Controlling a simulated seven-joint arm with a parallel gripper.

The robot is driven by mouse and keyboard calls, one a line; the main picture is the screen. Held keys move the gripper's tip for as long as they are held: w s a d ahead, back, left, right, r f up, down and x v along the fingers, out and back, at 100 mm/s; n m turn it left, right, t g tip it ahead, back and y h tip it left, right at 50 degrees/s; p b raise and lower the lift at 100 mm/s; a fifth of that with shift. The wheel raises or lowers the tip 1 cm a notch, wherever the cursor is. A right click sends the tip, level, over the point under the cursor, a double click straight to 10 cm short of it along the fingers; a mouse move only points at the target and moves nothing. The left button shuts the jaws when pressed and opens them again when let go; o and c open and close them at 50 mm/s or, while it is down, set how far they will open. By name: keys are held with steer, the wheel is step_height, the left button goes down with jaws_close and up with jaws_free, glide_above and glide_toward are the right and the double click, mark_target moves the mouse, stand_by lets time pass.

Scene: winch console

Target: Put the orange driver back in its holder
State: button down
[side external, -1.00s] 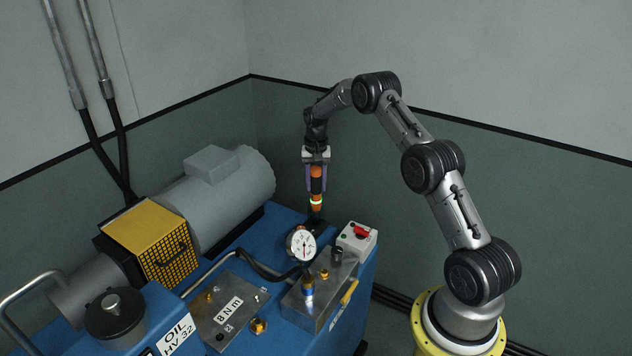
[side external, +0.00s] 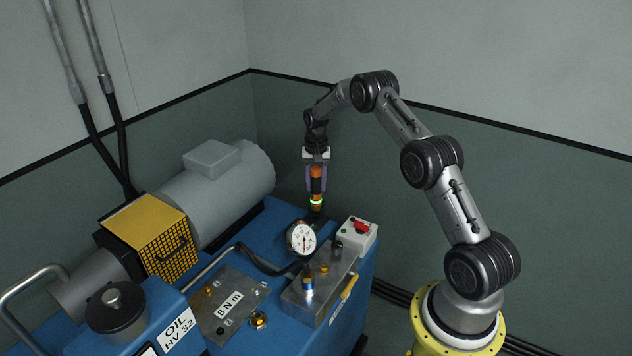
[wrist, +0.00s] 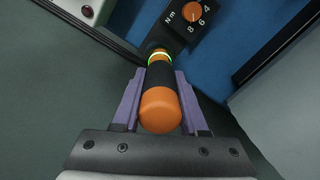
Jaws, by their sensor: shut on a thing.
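The orange driver (side external: 316,187) has a black grip band and a glowing green-white ring near its lower end. It hangs upright, tip down, at the back right of the blue console. My gripper (side external: 316,180) is shut on its upper body. In the wrist view, the purple fingers flank the driver (wrist: 160,108), its rounded orange end toward the camera. A dark piece beneath it (wrist: 148,48), joined to a dial box, looks like the holder. The driver's tip is hidden in the wrist view, and I cannot tell whether it is inside the holder.
The dial box has an orange knob (wrist: 192,12) marked N m. A round white gauge (side external: 301,239) stands just in front of the driver. A grey box with a red switch (side external: 358,234) is to the right. A large grey motor (side external: 215,185) is to the left.

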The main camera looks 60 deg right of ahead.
steer(key=shift+f, duration=0.15)
steer(key=shift+c, duration=1.8)
jaws_free()
